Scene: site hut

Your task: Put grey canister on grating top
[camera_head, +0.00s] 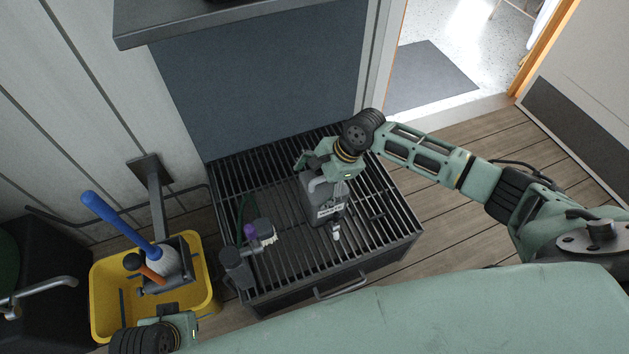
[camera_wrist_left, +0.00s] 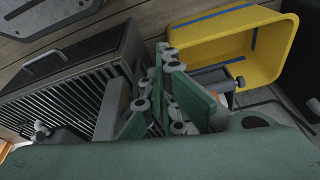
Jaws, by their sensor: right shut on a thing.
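The grey canister (camera_head: 322,206) stands on the grating top (camera_head: 389,239), a dark slatted surface on a low box, near its middle. My right gripper (camera_head: 324,176) is shut on the canister's upper part, reaching in from the right and hiding some of it. Whether the canister's base touches the slats is hard to tell. My left gripper (camera_wrist_left: 165,110) shows its green pads apart with nothing held between them, in the left wrist view. The grating also shows in the left wrist view (camera_wrist_left: 82,92).
A yellow tub (camera_head: 105,299) with a blue-handled brush (camera_head: 118,222) stands left of the grating. A purple-and-grey brush (camera_head: 262,231) and a dark grey cylinder (camera_head: 236,268) are at the grating's left front.

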